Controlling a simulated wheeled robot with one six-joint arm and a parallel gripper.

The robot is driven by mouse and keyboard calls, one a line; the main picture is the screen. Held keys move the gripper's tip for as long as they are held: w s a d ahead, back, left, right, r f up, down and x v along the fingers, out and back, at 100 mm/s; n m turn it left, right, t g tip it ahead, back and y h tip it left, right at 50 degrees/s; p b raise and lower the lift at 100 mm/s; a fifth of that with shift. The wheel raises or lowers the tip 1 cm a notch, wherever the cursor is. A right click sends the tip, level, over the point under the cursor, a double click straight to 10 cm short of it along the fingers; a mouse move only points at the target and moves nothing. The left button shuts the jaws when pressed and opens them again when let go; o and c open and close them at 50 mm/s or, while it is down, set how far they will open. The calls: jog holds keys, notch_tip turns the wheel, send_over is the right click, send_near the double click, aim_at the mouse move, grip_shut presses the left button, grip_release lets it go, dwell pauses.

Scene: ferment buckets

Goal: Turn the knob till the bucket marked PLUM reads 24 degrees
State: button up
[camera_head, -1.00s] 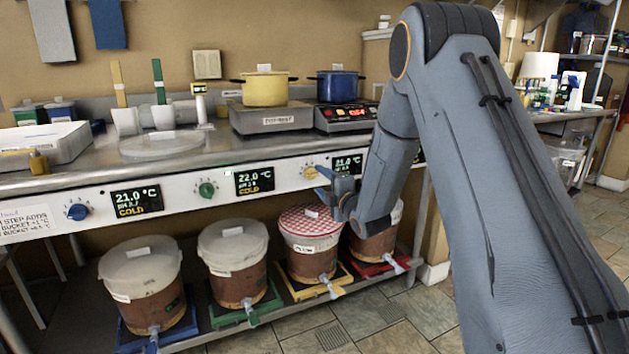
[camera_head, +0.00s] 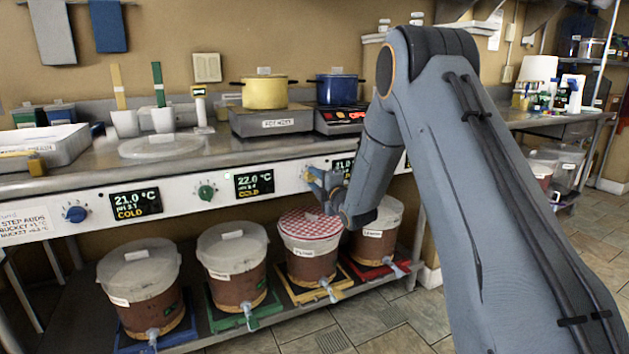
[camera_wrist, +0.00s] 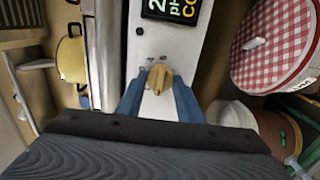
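The bucket with the red checked cover (camera_head: 311,230) stands third from the left on a yellow tray; its small label looks like PLUM but is blurred. The yellow knob (camera_head: 308,175) is on the white panel above it. In the wrist view the knob (camera_wrist: 157,76) lies between the tips of my gripper (camera_wrist: 158,82). The two blue fingers are apart, one on each side of the knob; firm contact cannot be told. The display right of this knob (camera_head: 343,167) is partly hidden by my arm and starts with 21. The wrist view shows only part of this display (camera_wrist: 170,8).
Other displays read 21.0 °C (camera_head: 135,203) and 22.0 °C (camera_head: 254,183), both COLD. A blue knob (camera_head: 76,214) and a green knob (camera_head: 207,192) are on the panel. Pots (camera_head: 265,93) stand on the counter above. Other buckets (camera_head: 140,275) line the low shelf.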

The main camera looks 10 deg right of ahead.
jog(key=shift+m, duration=0.4)
jog(key=m+p, duration=0.1)
jog(key=m, duration=0.1)
jog(key=shift+m, duration=0.4)
jog(key=m, duration=0.3)
jog(key=shift+m+p, duration=0.4)
jog(key=m+p, duration=0.1)
jog(key=m, duration=0.5)
jog(key=shift+p, duration=0.35)
jog(key=m+p, duration=0.1)
jog(key=m, duration=0.3)
jog(key=shift+m, duration=0.3)
jog(key=shift+m+p, duration=0.45)
jog(key=shift+m, duration=1.15)
jog(key=shift+f, duration=0.1)
